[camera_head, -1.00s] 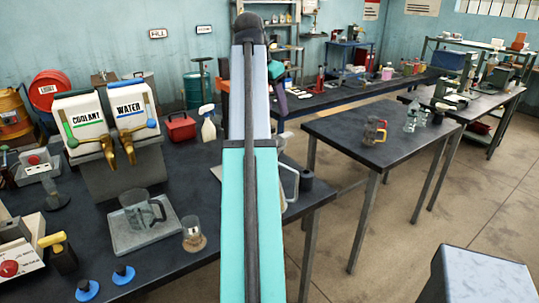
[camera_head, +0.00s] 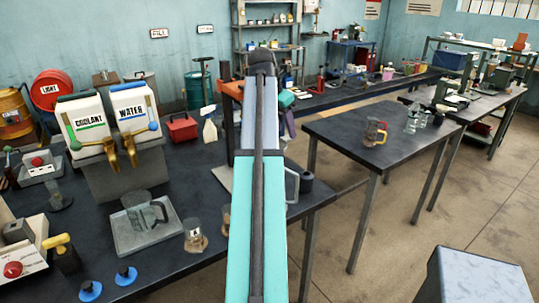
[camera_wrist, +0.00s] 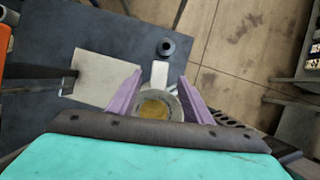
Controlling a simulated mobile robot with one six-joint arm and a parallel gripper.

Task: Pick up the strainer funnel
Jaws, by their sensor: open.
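In the wrist view, a round, grey-rimmed thing with a yellow-brown inside, which looks like the strainer funnel (camera_wrist: 155,106), lies between my fingertips. A pale handle-like piece (camera_wrist: 160,73) extends beyond its rim. I cannot tell whether the funnel sits on a jug. My gripper (camera_wrist: 157,88) is open, with one purple finger on each side of the round thing; contact cannot be told. In the head view my arm hides the funnel and most of the gripper; a pale handle (camera_head: 292,185) shows just right of the arm.
A black hollow cylinder (camera_head: 306,182) stands close to the handle, near the bench's right edge. A pale flat plate (camera_wrist: 105,78) lies left of the gripper. On the left are a tray (camera_head: 120,240) with a glass jug, a small glass (camera_head: 196,237) and the coolant and water dispensers (camera_head: 110,120).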

